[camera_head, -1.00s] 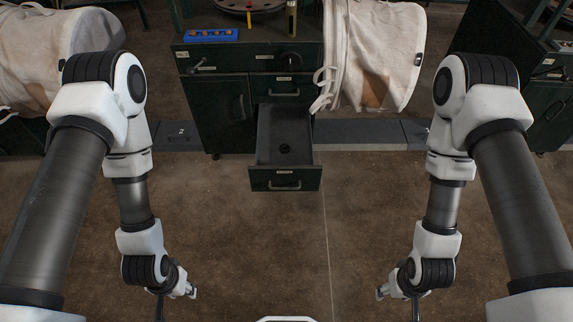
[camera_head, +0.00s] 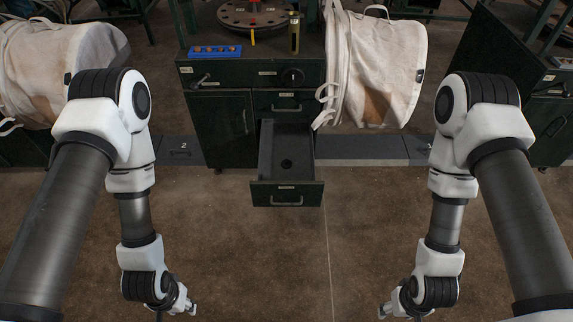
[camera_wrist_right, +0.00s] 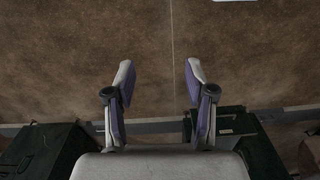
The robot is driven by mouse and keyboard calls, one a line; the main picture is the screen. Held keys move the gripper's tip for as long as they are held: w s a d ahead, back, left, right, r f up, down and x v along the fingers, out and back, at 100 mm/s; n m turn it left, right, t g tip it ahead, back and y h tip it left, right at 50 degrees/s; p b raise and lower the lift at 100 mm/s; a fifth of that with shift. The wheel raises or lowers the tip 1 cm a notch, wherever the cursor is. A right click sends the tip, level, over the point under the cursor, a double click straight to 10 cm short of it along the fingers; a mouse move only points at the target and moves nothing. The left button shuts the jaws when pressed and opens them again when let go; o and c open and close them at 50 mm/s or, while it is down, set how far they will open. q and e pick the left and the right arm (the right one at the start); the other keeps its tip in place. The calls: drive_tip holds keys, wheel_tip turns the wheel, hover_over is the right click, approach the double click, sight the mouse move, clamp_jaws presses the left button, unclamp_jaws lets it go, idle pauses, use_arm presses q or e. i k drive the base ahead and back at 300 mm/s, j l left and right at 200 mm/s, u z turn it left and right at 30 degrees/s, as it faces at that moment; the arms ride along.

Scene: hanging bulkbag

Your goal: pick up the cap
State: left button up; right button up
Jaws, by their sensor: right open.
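A small black round thing, likely the cap (camera_head: 286,164), lies inside the open drawer (camera_head: 287,190) of the dark green cabinet in the head view. My left gripper (camera_head: 192,308) hangs low at the left, far from the drawer, and is too small there to tell whether it is open. My right gripper (camera_head: 384,311) hangs low at the right, also away from the drawer. In the right wrist view its two fingers (camera_wrist_right: 158,78) stand wide apart with nothing between them. The cap is not visible in the right wrist view.
The cabinet (camera_head: 219,128) carries a blue tray (camera_head: 215,52) of small parts and a round dark plate (camera_head: 253,17). White bulk bags hang at the left (camera_head: 60,70) and right (camera_head: 385,70). A dark cabinet (camera_head: 508,75) stands far right. The floor before the drawer is clear.

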sight(285, 164)
drive_tip(key=i+j+z, duration=0.1)
drive_tip(key=z, duration=0.95)
drive_tip(key=j+z, duration=0.3)
drive_tip(key=j, duration=0.25)
drive_tip(key=j+z, duration=0.25)
drive_tip(key=j, duration=0.25)
drive_tip(key=j+z, duration=0.3)
drive_tip(key=j, duration=0.25)
drive_tip(key=k+j+z, duration=0.3)
drive_tip(key=j, duration=0.2)
drive_tip(key=i+j, duration=0.1)
drive_tip(key=j, duration=0.2)
drive_tip(key=i+j, duration=0.15)
drive_tip(key=j, duration=0.2)
drive_tip(key=i+j, duration=0.1)
drive_tip(key=j, duration=0.2)
